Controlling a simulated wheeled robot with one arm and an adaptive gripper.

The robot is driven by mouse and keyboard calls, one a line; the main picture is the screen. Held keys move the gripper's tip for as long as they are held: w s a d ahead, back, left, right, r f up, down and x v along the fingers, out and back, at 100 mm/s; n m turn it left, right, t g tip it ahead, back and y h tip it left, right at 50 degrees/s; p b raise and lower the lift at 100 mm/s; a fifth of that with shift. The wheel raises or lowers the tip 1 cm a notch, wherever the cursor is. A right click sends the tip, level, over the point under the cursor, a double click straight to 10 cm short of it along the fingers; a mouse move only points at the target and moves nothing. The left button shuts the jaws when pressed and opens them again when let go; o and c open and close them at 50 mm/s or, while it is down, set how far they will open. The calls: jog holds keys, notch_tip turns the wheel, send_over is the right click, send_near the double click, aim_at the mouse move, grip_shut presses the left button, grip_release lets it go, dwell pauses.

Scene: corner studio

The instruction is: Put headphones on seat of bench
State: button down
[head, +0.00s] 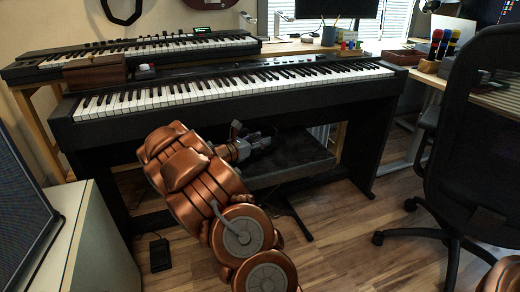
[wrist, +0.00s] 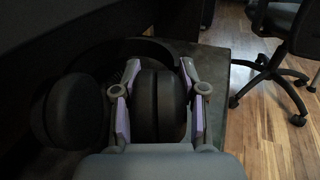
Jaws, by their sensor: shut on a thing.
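Black headphones (wrist: 70,107) show in the wrist view, with one round ear cup at the left and the other between my fingers. My gripper (wrist: 157,100) is shut on the right ear cup, a finger on each side. The dark flat bench seat (wrist: 215,75) lies under and beyond the headphones; I cannot tell whether they touch it. In the head view, the bench (head: 300,172) stands under the piano, and my gripper (head: 262,143) is over its left part. The headphones are hard to make out against the dark seat there.
The black digital piano (head: 235,88) overhangs the bench, with a smaller keyboard (head: 140,48) behind it. A black office chair (head: 480,140) stands at the right. A white cabinet (head: 95,245) is at the left, and a pedal (head: 160,254) lies on the wooden floor.

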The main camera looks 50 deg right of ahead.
jog(key=shift+w+d, duration=0.2)
jog(key=shift+d, duration=0.15)
jog(key=shift+f+b, duration=1.2)
jog(key=shift+f, duration=0.5)
jog(key=shift+f, duration=0.1)
jog(key=c, duration=0.6)
grip_release()
jog(key=shift+c, duration=0.2)
